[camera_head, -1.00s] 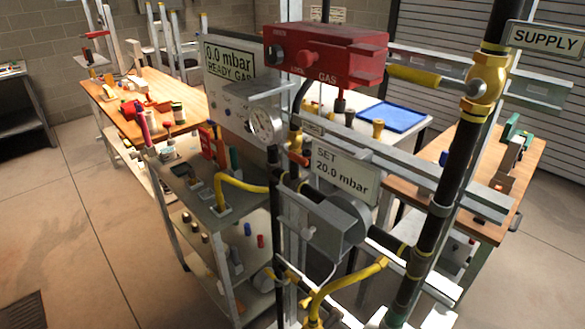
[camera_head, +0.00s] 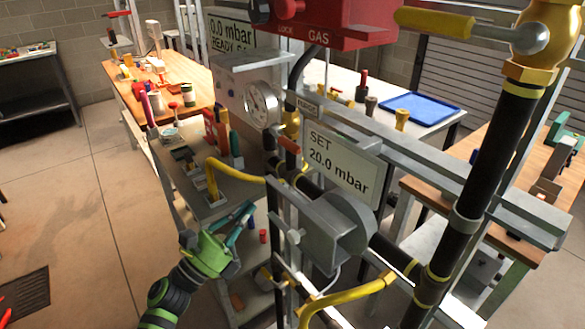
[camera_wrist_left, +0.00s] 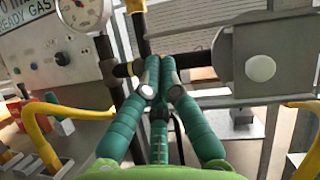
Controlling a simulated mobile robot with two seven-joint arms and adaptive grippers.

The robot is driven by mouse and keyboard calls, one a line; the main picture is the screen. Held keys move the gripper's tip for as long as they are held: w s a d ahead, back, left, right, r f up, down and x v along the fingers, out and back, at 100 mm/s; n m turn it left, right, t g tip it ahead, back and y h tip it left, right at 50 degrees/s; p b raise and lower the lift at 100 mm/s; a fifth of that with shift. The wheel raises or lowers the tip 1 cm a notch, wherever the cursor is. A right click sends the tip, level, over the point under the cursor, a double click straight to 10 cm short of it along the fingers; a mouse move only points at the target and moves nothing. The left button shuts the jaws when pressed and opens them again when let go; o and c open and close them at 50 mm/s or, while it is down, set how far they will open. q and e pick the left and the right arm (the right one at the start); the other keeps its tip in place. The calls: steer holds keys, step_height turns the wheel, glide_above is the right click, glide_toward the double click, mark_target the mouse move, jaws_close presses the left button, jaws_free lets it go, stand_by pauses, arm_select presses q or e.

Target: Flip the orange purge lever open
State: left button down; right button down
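The orange purge lever (camera_head: 288,145) is a small orange-red handle on the pipework beside the gauge, just below the small PURGE tag (camera_head: 308,108). My left gripper (camera_head: 251,208) has green and teal fingers and is below and to the left of the lever, apart from it. Its fingers converge at the tips with nothing seen between them. In the left wrist view the fingertips (camera_wrist_left: 160,62) meet in front of the dark pipe, between the gauge and the grey regulator. I cannot make out the lever in that view. My right gripper is not in view.
A round gauge (camera_head: 262,105) is just left of the lever. The SET 20.0 mbar sign (camera_head: 340,160) and grey regulator (camera_head: 335,232) are close on the right. A yellow pipe (camera_head: 235,172) runs above my gripper. Open floor lies at the left.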

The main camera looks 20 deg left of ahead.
mark_target(280, 186)
arm_select(q)
steer(key=r+m+h, duration=0.1)
steer(key=s+r+m+h, duration=0.1)
steer(key=m, duration=0.1)
steer(key=d+r+m+g, duration=0.1)
steer(key=shift+s+d+r+m+h, duration=0.1)
steer(key=shift+s+r+m+h, duration=0.05)
steer(key=shift+r+m+h, duration=0.2)
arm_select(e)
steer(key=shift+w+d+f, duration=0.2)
arm_select(q)
steer(key=shift+f, duration=0.1)
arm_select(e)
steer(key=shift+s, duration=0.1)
